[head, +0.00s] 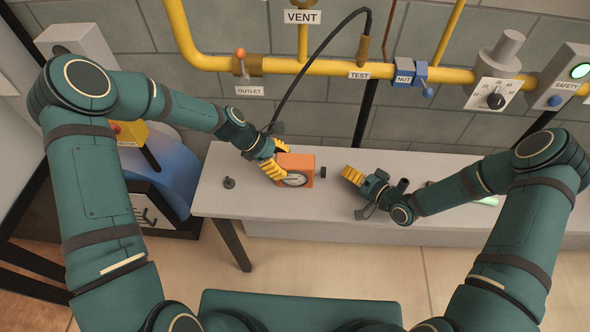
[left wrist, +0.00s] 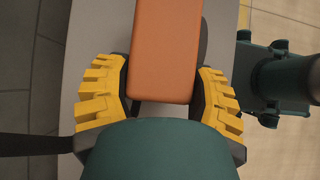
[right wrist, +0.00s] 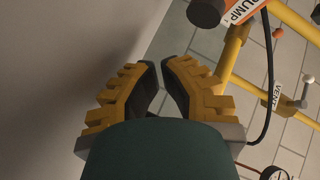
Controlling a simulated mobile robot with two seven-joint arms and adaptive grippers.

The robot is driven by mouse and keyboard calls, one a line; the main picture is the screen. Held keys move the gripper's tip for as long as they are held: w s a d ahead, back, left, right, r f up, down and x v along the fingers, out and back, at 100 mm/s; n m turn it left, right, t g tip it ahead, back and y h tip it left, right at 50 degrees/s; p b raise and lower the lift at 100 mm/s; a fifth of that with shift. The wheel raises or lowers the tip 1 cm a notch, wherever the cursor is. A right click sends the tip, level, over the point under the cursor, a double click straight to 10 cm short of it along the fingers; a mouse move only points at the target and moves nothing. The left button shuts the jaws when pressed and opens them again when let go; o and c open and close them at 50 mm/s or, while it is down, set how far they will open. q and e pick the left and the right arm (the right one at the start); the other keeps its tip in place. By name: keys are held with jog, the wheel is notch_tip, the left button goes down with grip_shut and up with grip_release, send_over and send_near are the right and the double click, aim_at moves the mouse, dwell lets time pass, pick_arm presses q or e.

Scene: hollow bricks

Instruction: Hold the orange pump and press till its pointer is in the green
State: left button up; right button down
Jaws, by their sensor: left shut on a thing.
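The orange pump (head: 307,160) is at the middle of the grey bench in the head view, with a pale dial (head: 295,180) on its front. The dial's pointer is too small to read. A dark knob (head: 321,172) sticks out of its right side. My left gripper (head: 275,164) is shut on the pump from the left; its orange body (left wrist: 165,50) lies between the yellow fingers in the left wrist view. My right gripper (head: 350,174) is to the right of the knob, apart from it and empty. In the right wrist view its fingertips (right wrist: 159,63) are drawn together, with a thin gap.
A black hose (head: 318,55) loops from the pump up to the TEST fitting (head: 363,50) on the yellow pipe (head: 330,68). A blue NUT fitting (head: 421,73) is on the pipe to the right.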

aim_at(325, 173)
jog(key=shift+d, duration=1.2)
jog(key=a, duration=0.8)
jog(key=shift+a, duration=0.55)
dwell(0.6)
jog(key=shift+s+a, duration=0.1)
jog(key=shift+a, duration=0.3)
